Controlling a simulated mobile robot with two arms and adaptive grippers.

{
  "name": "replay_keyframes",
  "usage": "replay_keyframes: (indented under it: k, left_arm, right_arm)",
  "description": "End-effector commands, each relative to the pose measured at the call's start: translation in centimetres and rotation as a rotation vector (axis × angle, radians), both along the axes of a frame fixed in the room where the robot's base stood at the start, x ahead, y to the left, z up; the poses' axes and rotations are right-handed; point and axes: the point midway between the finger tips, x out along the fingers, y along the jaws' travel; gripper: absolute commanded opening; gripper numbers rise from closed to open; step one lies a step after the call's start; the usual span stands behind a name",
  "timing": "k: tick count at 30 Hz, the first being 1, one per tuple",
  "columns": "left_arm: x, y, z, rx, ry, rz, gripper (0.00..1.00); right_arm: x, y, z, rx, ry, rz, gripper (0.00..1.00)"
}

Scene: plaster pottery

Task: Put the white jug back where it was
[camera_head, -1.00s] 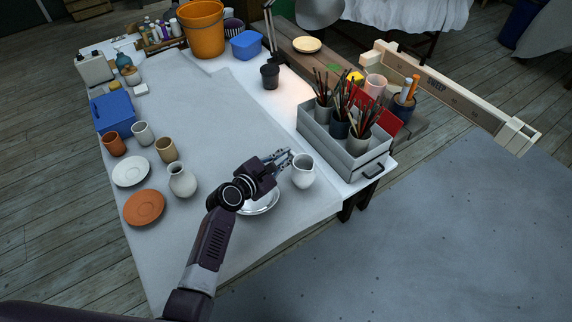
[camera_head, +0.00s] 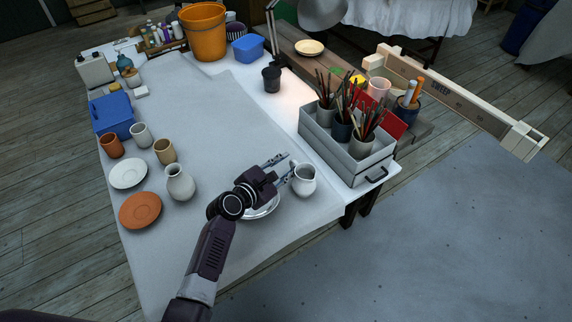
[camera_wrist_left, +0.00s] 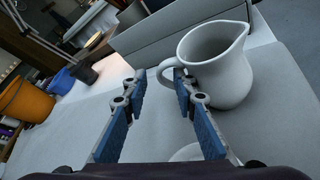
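The white jug (camera_head: 304,181) stands upright near the table's right edge, beside the tool tray. It fills the upper right of the left wrist view (camera_wrist_left: 222,66), its handle facing my gripper. My left gripper (camera_head: 287,166) is open, just left of the jug. In the wrist view the gripper (camera_wrist_left: 160,78) has its right fingertip overlapping the handle; I cannot tell whether they touch. Nothing is held between the fingers. A white dish (camera_head: 264,209) lies partly hidden under the gripper. My right gripper is not in view.
A grey tray (camera_head: 352,171) holding pots of brushes stands just behind the jug. A pale vase (camera_head: 180,184), an orange plate (camera_head: 140,210), a white plate (camera_head: 128,173) and several cups are at the left. The table's middle (camera_head: 225,125) is clear.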

Motion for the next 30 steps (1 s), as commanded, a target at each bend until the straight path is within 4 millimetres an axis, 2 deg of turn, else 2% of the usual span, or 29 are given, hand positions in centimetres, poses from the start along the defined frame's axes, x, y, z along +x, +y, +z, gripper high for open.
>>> replay_keyframes:
  k: [5,8,21,30]
  left_arm:
    - [0.0,0.0,0.7,-0.001,-0.001,0.0,0.26]
    - [-0.9,0.5,0.7,-0.002,0.001,0.001,0.26]
    - [-7.7,4.6,3.4,0.001,0.0,0.0,0.26]
    - [-9.7,5.8,4.3,0.0,0.0,0.0,0.26]
  right_arm:
    - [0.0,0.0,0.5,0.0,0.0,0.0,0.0]
    - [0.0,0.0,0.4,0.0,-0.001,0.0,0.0]
    - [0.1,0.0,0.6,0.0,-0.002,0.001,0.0]
    - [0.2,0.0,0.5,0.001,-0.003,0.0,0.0]
